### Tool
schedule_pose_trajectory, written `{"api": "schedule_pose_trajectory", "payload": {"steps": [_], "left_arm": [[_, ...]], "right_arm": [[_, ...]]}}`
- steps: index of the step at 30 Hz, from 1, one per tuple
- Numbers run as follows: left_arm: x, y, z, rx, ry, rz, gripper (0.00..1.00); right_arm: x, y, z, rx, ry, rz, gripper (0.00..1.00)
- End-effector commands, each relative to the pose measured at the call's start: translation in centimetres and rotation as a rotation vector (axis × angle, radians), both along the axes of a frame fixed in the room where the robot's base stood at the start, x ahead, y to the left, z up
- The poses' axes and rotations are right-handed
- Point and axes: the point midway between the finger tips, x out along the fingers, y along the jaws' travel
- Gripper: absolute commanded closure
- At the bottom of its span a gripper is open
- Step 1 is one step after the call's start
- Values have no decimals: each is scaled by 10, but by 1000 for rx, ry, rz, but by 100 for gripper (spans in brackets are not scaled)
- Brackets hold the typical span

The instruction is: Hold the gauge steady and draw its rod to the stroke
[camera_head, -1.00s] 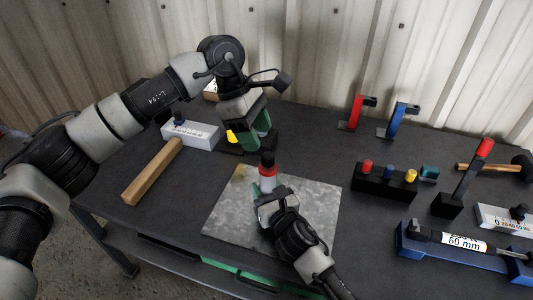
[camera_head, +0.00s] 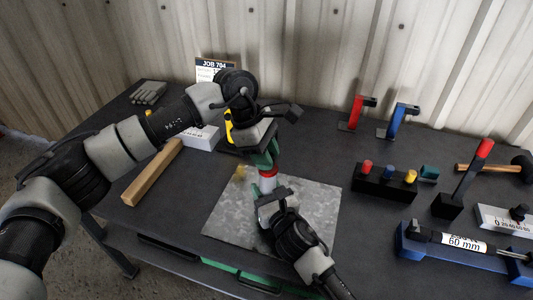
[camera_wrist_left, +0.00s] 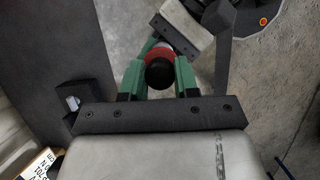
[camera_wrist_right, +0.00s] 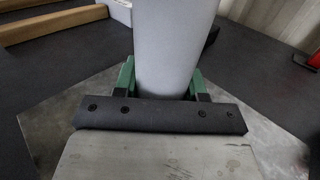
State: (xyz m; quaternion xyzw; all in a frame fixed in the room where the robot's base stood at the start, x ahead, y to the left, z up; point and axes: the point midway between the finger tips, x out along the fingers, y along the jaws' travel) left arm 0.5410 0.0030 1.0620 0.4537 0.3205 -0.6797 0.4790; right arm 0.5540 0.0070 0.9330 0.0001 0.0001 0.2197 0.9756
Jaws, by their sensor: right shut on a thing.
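The gauge is an upright pale grey cylinder (camera_wrist_right: 175,45) with a red collar (camera_head: 268,181) and a black knob on its rod, seen end-on in the left wrist view (camera_wrist_left: 159,74). My right gripper (camera_head: 270,193) is shut on the gauge body above the metal plate. My left gripper (camera_head: 268,158) is over the top of the gauge, its green fingers open on either side of the black knob. Whether the fingers touch the knob I cannot tell. In the head view the left gripper hides the knob.
A metal plate (camera_head: 225,215) lies under the gauge. At right are a black block with coloured knobs (camera_head: 370,186), a blue holder labelled 60 mm (camera_head: 440,258), and red (camera_head: 355,113) and blue (camera_head: 398,121) brackets.

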Motion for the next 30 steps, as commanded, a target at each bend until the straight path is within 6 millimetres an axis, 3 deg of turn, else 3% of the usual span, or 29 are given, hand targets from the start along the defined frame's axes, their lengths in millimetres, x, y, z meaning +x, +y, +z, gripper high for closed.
{"api": "schedule_pose_trajectory", "payload": {"steps": [1,3,8,18,28,29,30], "left_arm": [[0,0,0,0,-1,0,90],[0,0,0,0,-1,0,100],[1,0,3,-1,-2,1,100],[1,0,58,-1,-4,0,100],[1,0,62,-2,-4,1,100],[1,0,62,-2,-4,1,67],[1,0,62,-2,-4,1,61]], "right_arm": [[0,0,0,0,1,0,89],[0,0,0,-1,0,0,89],[0,0,0,-1,0,0,89],[0,0,-1,-2,1,0,89],[0,0,-1,-2,1,1,89],[0,0,-1,-2,1,1,89],[0,0,-1,-2,1,1,89]]}}
